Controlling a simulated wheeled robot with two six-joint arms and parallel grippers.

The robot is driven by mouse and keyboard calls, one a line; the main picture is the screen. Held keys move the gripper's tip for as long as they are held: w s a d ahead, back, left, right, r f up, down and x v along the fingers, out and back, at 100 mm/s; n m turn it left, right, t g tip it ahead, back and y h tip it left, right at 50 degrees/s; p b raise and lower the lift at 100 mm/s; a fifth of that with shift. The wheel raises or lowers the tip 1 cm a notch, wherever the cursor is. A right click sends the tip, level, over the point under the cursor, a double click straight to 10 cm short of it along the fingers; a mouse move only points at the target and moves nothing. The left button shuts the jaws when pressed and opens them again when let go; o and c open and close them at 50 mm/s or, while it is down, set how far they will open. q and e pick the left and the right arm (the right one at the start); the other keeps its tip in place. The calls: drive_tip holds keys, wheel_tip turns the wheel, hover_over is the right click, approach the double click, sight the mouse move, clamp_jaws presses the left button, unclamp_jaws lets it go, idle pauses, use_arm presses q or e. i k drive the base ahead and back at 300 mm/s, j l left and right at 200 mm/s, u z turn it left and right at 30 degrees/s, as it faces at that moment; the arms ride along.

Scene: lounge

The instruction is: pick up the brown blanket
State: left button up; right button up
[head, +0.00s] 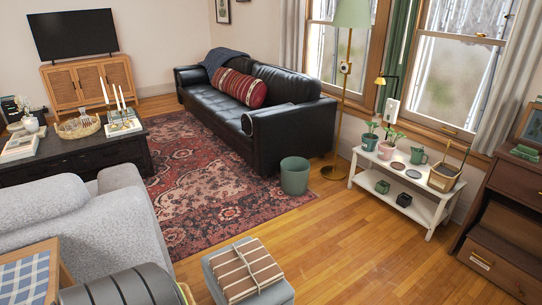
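A folded brown blanket (246,273) with pale stripes, tied with thin cord, lies on top of a grey block-like stool (277,296) at the bottom centre of the head view. Its upper face is uncovered. Neither of my grippers shows in this view.
A dark rounded striped object (120,288) is left of the stool, near a grey armchair (55,212). Bare wood floor (350,255) lies to its right. A white bench with plants (428,213), brown drawers (505,220), a green bin (294,175) and a black sofa (285,135) stand beyond.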

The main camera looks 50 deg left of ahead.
sight(242, 272)
drive_tip(key=i+u, duration=0.2)
drive_tip(key=i, duration=0.35)
drive_tip(key=i+l+u, duration=0.1)
drive_tip(key=i+u, duration=0.15)
drive_tip(key=i, duration=0.25)
drive_tip(key=i+l+u, duration=0.2)
drive_tip(key=i, duration=0.3)
